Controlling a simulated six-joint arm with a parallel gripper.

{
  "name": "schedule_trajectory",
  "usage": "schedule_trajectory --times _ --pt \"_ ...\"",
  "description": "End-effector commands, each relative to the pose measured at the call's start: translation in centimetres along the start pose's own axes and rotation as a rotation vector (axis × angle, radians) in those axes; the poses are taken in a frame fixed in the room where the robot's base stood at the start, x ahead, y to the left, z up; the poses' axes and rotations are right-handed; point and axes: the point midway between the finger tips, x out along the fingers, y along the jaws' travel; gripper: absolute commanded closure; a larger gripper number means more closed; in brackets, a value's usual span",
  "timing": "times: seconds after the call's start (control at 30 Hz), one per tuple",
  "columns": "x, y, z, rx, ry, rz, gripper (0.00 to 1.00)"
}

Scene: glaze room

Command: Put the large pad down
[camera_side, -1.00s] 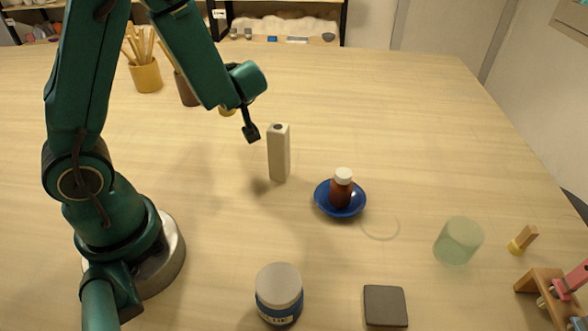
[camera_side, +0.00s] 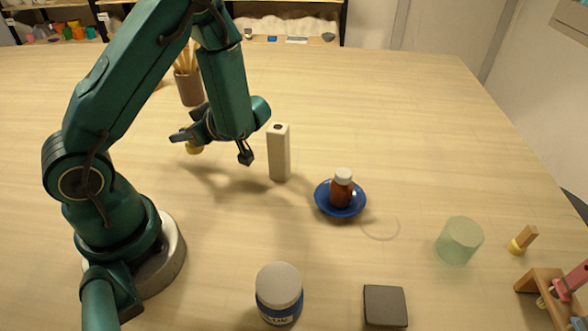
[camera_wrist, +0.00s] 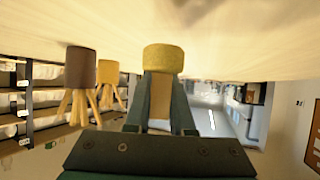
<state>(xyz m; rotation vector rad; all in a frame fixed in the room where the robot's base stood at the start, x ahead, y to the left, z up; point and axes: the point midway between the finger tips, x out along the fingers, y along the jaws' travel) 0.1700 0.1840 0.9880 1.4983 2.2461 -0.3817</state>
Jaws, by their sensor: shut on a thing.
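My gripper (camera_side: 190,134) is shut on the wooden handle of the large pad (camera_side: 194,148), a round yellow sponge head. In the side view it hangs above the table, left of the tall beige bottle, partly covered by my gripper. In the wrist view the yellow pad (camera_wrist: 163,58) sticks out past the fingertips, with its handle between my two fingers (camera_wrist: 160,105). A gap between pad and table seems to show, but its height is hard to tell. A smaller yellow pad with a wooden handle (camera_side: 522,240) lies at the far right.
The tall beige bottle (camera_side: 279,153) stands right of my gripper. A brown bottle (camera_side: 341,190) sits on a blue saucer (camera_side: 320,202). A lidded jar (camera_side: 279,294), dark tile (camera_side: 385,305) and green glass (camera_side: 459,241) stand nearer. A brown brush pot (camera_side: 189,88) is behind. Table between is clear.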

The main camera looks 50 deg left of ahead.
Motion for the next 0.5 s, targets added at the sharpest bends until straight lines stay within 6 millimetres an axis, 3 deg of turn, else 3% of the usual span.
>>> schedule_trajectory --times 0.23,0.5 --pt "1.5 -0.1 2.6 0.004 0.000 -0.003 1.00" --pt "1.7 0.0 3.1 0.000 -0.002 0.000 1.00"
